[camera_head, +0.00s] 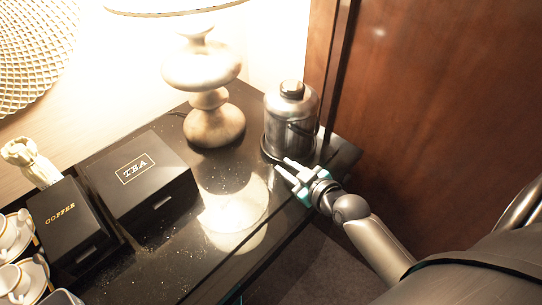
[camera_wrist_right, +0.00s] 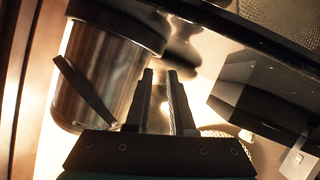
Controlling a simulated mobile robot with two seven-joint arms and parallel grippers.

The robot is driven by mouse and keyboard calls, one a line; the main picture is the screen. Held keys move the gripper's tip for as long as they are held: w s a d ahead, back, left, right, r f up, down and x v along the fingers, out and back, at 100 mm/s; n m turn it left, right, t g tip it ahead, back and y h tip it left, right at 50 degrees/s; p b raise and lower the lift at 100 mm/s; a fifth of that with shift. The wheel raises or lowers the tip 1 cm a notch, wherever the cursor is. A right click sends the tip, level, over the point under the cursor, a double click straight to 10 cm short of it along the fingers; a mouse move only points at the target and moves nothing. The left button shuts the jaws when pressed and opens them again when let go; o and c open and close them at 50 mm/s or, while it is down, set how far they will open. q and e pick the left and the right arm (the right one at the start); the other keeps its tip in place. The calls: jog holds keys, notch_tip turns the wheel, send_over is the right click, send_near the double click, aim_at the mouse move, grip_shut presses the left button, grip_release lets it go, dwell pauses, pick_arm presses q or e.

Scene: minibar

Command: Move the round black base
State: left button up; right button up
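The round black base (camera_head: 268,156) is a thin dark disc under a shiny metal kettle (camera_head: 291,122), which stands upright at the right end of the dark counter. In the right wrist view the base (camera_wrist_right: 118,22) is a thick black rim at the upper left, with the kettle body (camera_wrist_right: 92,75) below it in that tilted picture. My right gripper (camera_head: 283,166) is open, with a gap between its fingers and nothing in it. Its fingertips are close to the front of the base; I cannot tell whether they touch. My left gripper is not in view.
A lamp (camera_head: 214,125) stands left of the kettle. A TEA box (camera_head: 140,185) and a COFFEE box (camera_head: 70,225) sit further left, near cups (camera_head: 10,232). A wooden panel (camera_head: 430,90) closes off the right. The glossy counter (camera_head: 225,175) before the lamp is clear.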

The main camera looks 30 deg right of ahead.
aim_at(269, 157)
jog(key=b+x, duration=0.1)
jog(key=x, duration=0.7)
jog(key=shift+w+f, duration=0.15)
jog(key=shift+f, duration=0.1)
grip_shut()
